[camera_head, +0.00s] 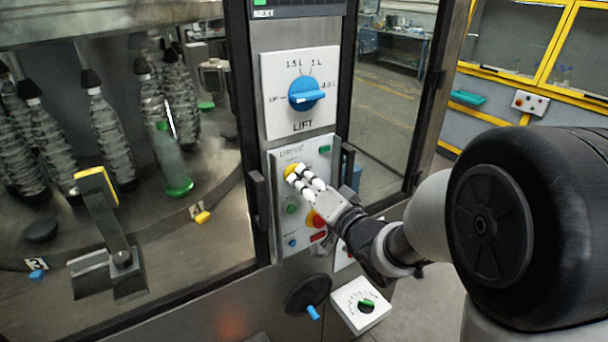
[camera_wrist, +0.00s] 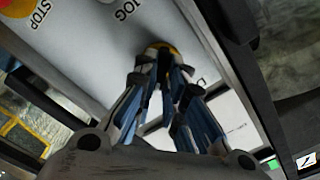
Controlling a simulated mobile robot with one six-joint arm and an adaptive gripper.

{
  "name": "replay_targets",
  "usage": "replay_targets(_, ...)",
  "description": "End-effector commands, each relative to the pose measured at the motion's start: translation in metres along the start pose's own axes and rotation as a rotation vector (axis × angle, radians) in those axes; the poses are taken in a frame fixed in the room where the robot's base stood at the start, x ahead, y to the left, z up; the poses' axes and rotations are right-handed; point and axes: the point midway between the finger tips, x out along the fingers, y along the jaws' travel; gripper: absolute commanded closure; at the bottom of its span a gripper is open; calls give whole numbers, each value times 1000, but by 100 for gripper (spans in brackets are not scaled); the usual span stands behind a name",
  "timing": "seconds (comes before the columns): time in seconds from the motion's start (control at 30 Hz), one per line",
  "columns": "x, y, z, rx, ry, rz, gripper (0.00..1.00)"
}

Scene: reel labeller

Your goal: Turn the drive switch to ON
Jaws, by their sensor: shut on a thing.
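The drive panel (camera_head: 325,158) is a white plate marked DRIVE, on the machine's front column below the LIFT plate. Its drive switch (camera_head: 291,170) is a yellow knob at the upper left of the panel, partly hidden by my fingers. My gripper (camera_head: 298,176) reaches in from the right and is shut on this knob. In the wrist view the yellow knob (camera_wrist: 160,46) shows at the fingertips of my gripper (camera_wrist: 160,62). The knob's pointing direction is hidden. The STOP and JOG labels show on the panel there.
The blue LIFT knob (camera_head: 306,93) is just above. A green button (camera_head: 292,208) and a red-and-yellow stop button (camera_head: 316,219) lie below the switch. A black handwheel (camera_head: 308,294) and a white dial box (camera_head: 361,303) stick out lower down. Bottles stand behind glass at left.

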Motion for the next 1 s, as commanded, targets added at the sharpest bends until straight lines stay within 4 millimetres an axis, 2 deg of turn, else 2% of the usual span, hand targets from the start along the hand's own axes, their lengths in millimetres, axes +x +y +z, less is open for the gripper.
replay_targets(0.5, 0, 1, -1, 458, 0, 2, 100)
replay_targets(0.7, 0, 2, 0, 579, 0, 1, 100)
replay_targets(1.0, 0, 3, 1, 670, 0, 1, 100)
